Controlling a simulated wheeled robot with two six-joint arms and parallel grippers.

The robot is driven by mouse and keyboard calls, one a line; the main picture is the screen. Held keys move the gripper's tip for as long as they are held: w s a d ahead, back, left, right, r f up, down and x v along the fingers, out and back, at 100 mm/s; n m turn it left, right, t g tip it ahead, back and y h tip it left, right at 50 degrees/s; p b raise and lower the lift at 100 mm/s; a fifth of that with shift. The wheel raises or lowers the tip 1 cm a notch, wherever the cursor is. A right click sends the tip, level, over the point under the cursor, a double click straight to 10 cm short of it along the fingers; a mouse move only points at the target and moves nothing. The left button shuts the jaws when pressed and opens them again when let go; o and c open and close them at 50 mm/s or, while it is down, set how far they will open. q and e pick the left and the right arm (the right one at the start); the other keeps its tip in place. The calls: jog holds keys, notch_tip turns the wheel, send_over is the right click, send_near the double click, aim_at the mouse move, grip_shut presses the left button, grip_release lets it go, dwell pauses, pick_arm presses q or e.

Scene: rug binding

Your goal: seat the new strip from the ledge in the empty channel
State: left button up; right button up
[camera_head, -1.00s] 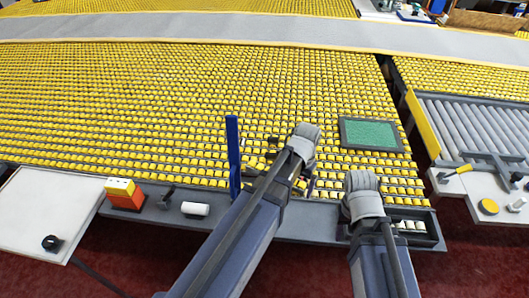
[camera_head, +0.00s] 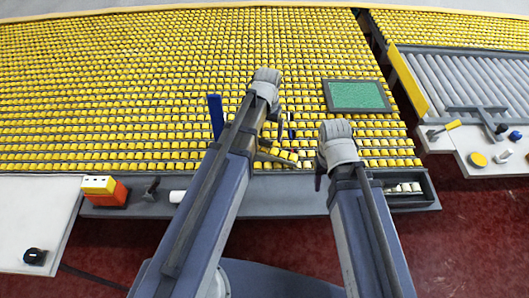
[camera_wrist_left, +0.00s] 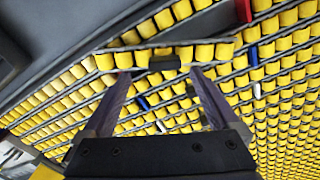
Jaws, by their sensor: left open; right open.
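A short strip of yellow blocks (camera_head: 278,154) lies slanted at the near edge of the yellow block field, beside my left arm. In the left wrist view a yellow block strip (camera_wrist_left: 130,60) with a dark tab (camera_wrist_left: 163,62) crosses just beyond the fingertips. My left gripper (camera_wrist_left: 160,74) is open, with its fingers apart and nothing seen held. In the head view the left arm largely hides that gripper. My right gripper (camera_head: 318,180) is open over the grey ledge (camera_head: 265,195), partly hidden by its wrist. I cannot make out the empty channel.
A blue upright post (camera_head: 215,117) stands left of my left arm. A green panel in a dark frame (camera_head: 357,95) lies on the field. A tray of small pale pieces (camera_head: 405,188) sits at the ledge's right end. An orange and yellow block (camera_head: 104,188) stands at the left.

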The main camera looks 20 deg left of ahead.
aim_at(265, 141)
pick_arm(q)
jog(key=shift+f, duration=0.1)
pick_arm(e)
jog(key=shift+f, duration=0.1)
pick_arm(q)
jog(key=f+b, duration=0.5)
jog(key=shift+a+f, duration=0.1)
jog(key=shift+a, duration=0.25)
pick_arm(e)
notch_tip(265, 141, down, 5)
jog(key=shift+f, duration=0.1)
pick_arm(q)
jog(key=shift+c, duration=0.3)
grip_shut()
